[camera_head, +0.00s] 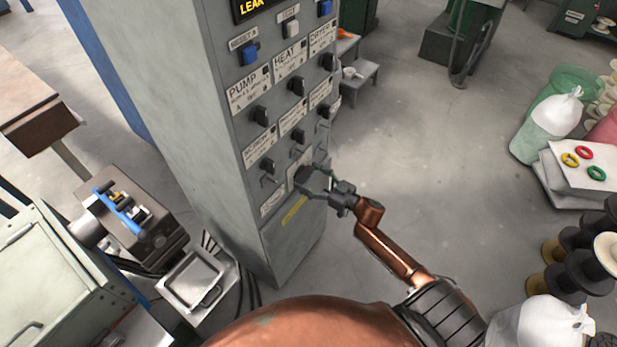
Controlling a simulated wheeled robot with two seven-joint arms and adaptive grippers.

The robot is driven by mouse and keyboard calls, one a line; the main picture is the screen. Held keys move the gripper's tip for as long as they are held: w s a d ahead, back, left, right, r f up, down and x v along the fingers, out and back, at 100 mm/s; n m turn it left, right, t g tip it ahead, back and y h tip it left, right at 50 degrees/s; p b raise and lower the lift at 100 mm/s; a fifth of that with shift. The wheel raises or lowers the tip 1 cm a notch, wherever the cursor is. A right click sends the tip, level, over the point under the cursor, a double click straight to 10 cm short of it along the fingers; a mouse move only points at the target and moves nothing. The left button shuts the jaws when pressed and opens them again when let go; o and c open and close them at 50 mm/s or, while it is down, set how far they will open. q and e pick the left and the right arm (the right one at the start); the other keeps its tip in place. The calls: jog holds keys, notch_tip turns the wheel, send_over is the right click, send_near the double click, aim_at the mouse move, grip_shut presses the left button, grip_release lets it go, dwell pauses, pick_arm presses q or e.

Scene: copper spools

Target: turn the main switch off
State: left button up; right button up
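A tall grey control cabinet (180,80) stands left of centre, its front panel carrying rows of dark knobs and labels such as PUMP and HEAT. Low on the panel is a dark switch block (302,176), just above a yellow label (294,211); I cannot read whether it is the main switch, nor its position. My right gripper (316,183) reaches the panel from the right, its fingers spread at this block. Whether they touch it is unclear. My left gripper is out of view.
A bench machine with a blue bar (118,210) and a metal tray (192,278) stand left of the cabinet. Black spools (575,265) and white bags (558,112) are at the right.

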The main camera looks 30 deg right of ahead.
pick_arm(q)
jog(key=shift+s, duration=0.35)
pick_arm(e)
jog(key=c, duration=0.8)
jog(key=shift+n, duration=0.4)
jog(key=n, duration=0.3)
jog(key=shift+n, duration=0.3)
jog(key=n, duration=0.3)
jog(key=shift+s+a+f+n+b, duration=0.1)
jog(key=shift+n+b, duration=0.2)
jog(key=n+b, duration=0.1)
jog(key=n, duration=0.3)
jog(key=shift+a+f+n, duration=0.1)
jog(key=shift+f+n, duration=0.05)
jog(key=shift+n, duration=0.15)
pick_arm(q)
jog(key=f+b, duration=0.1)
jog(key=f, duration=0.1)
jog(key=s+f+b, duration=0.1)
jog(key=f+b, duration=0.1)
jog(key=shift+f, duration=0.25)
pick_arm(e)
jog(key=n, duration=0.5)
jog(key=shift+f, duration=0.1)
jog(key=shift+n, duration=0.4)
jog(key=o, duration=1.2)
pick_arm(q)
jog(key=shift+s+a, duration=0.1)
